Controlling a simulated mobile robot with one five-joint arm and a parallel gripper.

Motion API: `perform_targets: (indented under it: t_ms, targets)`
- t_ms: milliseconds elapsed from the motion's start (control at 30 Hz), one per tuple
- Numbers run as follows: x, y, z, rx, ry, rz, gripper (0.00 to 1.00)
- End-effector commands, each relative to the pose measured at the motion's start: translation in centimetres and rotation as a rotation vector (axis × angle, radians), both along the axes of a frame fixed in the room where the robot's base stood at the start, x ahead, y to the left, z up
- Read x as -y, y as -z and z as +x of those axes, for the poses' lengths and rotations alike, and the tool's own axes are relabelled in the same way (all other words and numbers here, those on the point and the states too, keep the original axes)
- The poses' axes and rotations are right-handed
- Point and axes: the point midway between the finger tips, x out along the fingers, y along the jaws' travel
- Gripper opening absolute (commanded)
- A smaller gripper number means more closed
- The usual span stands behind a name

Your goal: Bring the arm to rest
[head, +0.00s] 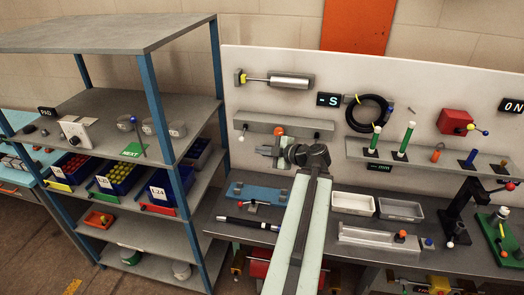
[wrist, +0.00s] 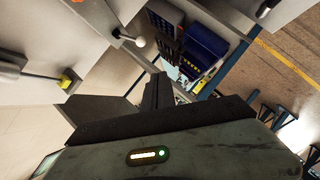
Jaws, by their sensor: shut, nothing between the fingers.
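My arm (head: 300,235) reaches up from the bottom of the head view, over the workbench, and its dark wrist bends to the left in front of the back panel. My gripper (head: 268,150) is at its end, just below the small wall shelf (head: 255,122) with the orange knob. It also shows in the wrist view (wrist: 157,92), where the dark fingers are shut with nothing between them. The wrist view is tilted and shows the blue bins (wrist: 203,45) beyond the fingers.
A shelf rack (head: 160,110) with several bins stands left. A black hose coil (head: 369,113) hangs on the panel. A black press (head: 470,205) stands right.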

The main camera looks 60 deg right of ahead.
Motion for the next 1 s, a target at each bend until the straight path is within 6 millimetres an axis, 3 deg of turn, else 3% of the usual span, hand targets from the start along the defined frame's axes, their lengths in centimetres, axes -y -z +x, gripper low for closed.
perform_targets:
  t_ms: [300,367,467,567,700,833,1000]
  targets:
    - [0.3,0.0,-0.3,0.001,0.007,0.0,0.0]
    - [-0.4,0.3,0.6,0.0,-0.012,0.0,0.0]
    - [-3.7,1.1,4.4,0.0,-0.089,0.0,0.0]
    - [-9.7,2.3,10.2,0.001,-0.219,0.0,0.0]
    - [-20.0,4.7,17.1,-0.038,-0.418,-0.021,0.0]
    - [-30.3,8.2,20.9,-0.13,-0.6,-0.039,0.0]
    - [-44.2,13.9,22.3,-0.368,-0.76,0.032,0.0]
